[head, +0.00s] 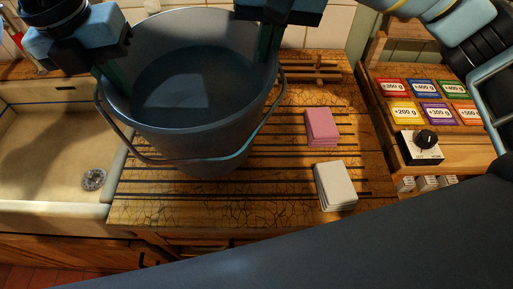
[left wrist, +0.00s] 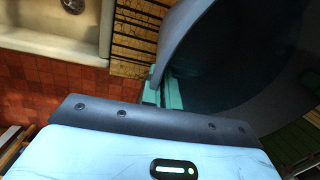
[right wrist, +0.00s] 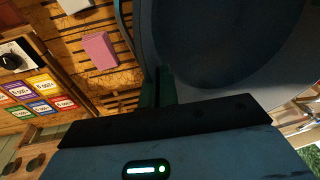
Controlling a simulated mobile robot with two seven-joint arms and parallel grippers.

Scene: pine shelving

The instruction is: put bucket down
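The large grey bucket (head: 200,85) is upright over the slatted wooden drainboard (head: 245,207), with its wire handle hanging down across the front. I cannot tell whether its base touches the slats. My left gripper (head: 112,72) is shut on the bucket's left rim; the left wrist view shows its green fingers at the wall of the bucket (left wrist: 235,60). My right gripper (head: 268,42) is shut on the right rim; the right wrist view shows its fingers at the wall of the bucket (right wrist: 225,45).
A pale sink (head: 40,155) with a drain lies to the left. A pink cloth stack (head: 322,126) and a white stack (head: 335,186) lie on the board right of the bucket. Further right are coloured weight cards (head: 438,112) and a black knob box (head: 420,148).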

